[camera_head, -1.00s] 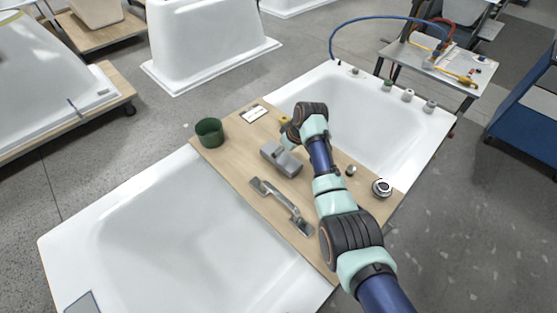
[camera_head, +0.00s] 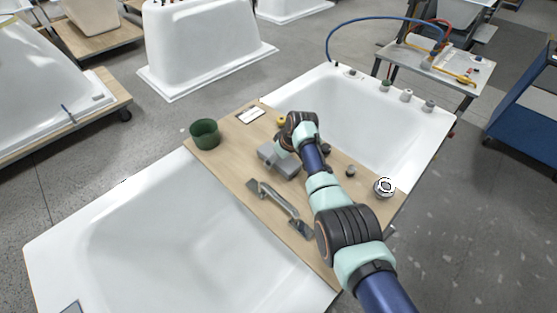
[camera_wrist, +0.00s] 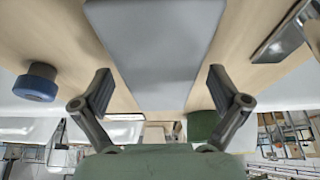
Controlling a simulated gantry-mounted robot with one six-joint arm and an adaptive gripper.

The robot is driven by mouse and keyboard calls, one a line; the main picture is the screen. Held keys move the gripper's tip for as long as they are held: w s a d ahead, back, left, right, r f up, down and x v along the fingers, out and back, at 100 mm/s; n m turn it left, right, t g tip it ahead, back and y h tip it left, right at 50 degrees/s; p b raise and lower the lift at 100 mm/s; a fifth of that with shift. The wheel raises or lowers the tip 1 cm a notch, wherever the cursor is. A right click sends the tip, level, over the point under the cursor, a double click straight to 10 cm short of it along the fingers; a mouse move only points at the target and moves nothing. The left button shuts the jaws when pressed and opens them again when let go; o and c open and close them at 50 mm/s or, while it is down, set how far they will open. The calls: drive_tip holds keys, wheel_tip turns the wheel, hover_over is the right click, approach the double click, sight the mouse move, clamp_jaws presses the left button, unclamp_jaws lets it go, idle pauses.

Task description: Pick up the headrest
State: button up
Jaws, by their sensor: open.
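The headrest looks to be the grey block (camera_head: 287,168) lying on the wooden board (camera_head: 228,170) between the two tubs. My gripper is over it, and my wrist hides part of the block in the head view. In the wrist view the grey headrest (camera_wrist: 155,50) fills the upper middle. My gripper (camera_wrist: 159,80) is open, with one finger to each side of the block. I cannot tell whether the fingers reach down beside it.
A metal grab handle (camera_head: 280,202) lies in front of the block. A green cup (camera_head: 205,133) stands at the board's left end. A round silver-white fitting (camera_head: 384,187) and small dark knobs (camera_head: 350,171) are to the right. A white card (camera_head: 250,115) lies behind.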

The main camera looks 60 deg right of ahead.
drive_tip(key=shift+f, duration=0.2)
drive_tip(key=c, duration=1.3)
drive_tip(key=shift+r, duration=0.15)
drive_tip(key=shift+c, duration=0.2)
wheel_tip(320, 180, up, 20)
drive_tip(key=p, duration=0.6)
drive_tip(key=shift+r, duration=0.15)
